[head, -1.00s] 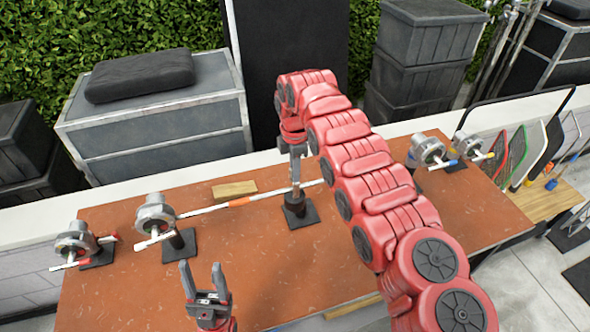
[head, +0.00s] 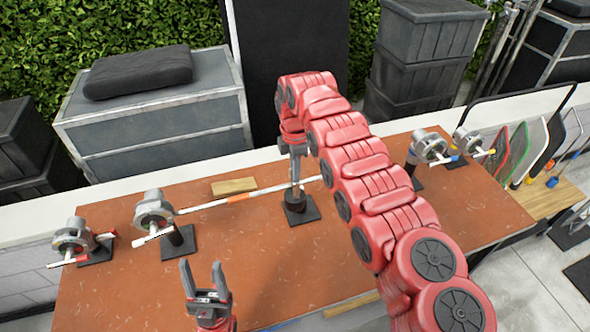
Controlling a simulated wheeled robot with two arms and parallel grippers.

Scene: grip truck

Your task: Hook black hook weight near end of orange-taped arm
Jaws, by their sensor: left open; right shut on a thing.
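The orange-taped arm is a long pale rod (head: 263,190) with an orange band (head: 238,197). It runs right from a grey clamp head (head: 153,210) and passes behind my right gripper and red arm, where its far end is hidden. My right gripper (head: 296,180) points down and is shut at the top of the black hook weight (head: 296,201). The weight is a dark cylinder upright over a black square plate; whether it rests on the plate or hangs just above I cannot tell. Its hook is not clearly visible. My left gripper (head: 205,278) is open and empty at the lower left.
The brown table (head: 130,285) has clear room at front left. Other clamp heads stand at far left (head: 73,236) and at right (head: 429,147). A wooden block (head: 234,187) lies behind the rod. Coloured paddles (head: 519,155) stand beyond the right edge. Grey cases line the back.

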